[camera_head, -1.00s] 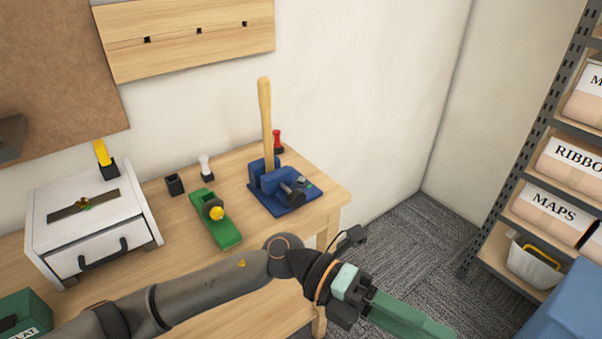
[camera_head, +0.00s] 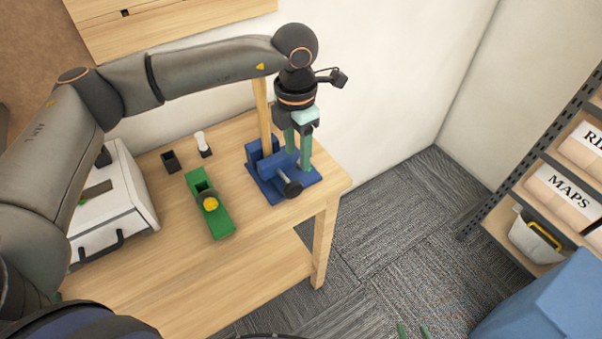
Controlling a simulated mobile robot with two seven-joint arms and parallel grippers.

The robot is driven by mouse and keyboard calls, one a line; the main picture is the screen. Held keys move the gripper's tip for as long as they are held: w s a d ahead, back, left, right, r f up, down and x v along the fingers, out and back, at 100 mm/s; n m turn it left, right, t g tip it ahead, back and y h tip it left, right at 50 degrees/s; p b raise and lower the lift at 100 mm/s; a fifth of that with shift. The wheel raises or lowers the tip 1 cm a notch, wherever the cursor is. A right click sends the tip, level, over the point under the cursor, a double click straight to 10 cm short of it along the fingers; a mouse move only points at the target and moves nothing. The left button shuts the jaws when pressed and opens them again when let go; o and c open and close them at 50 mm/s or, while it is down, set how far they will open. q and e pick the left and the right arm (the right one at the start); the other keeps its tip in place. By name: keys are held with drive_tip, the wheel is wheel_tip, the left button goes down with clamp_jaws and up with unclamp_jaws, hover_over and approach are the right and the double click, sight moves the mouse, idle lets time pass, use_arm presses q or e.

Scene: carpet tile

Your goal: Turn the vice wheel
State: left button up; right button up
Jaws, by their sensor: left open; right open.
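The blue vice (camera_head: 267,172) sits on its blue base plate near the right end of the wooden workbench. Its dark wheel (camera_head: 291,188) faces the front right. A wooden shaft (camera_head: 264,112) stands upright at the vice jaws, its upper part hidden behind my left arm. My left gripper (camera_head: 299,162) is open and points down just above and behind the wheel, with its green fingers in front of part of the vice. I cannot tell whether they touch it. The fingertips of my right gripper (camera_head: 413,331) show apart at the bottom edge, over the carpet.
A green tool with a yellow knob (camera_head: 211,206) lies left of the vice. A small black holder (camera_head: 170,161) and a white-handled tool (camera_head: 203,144) stand behind it. A white drawer box (camera_head: 118,200) is at left, partly behind my arm. Shelves (camera_head: 505,190) stand at right.

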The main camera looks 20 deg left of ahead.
sight(299, 182)
use_arm(q)
wheel_tip(299, 182, down, 10)
drive_tip(key=shift+s+d+f+p, duration=0.1)
drive_tip(key=shift+f+p, duration=0.1)
drive_tip(key=shift+p, duration=0.55)
clamp_jaws()
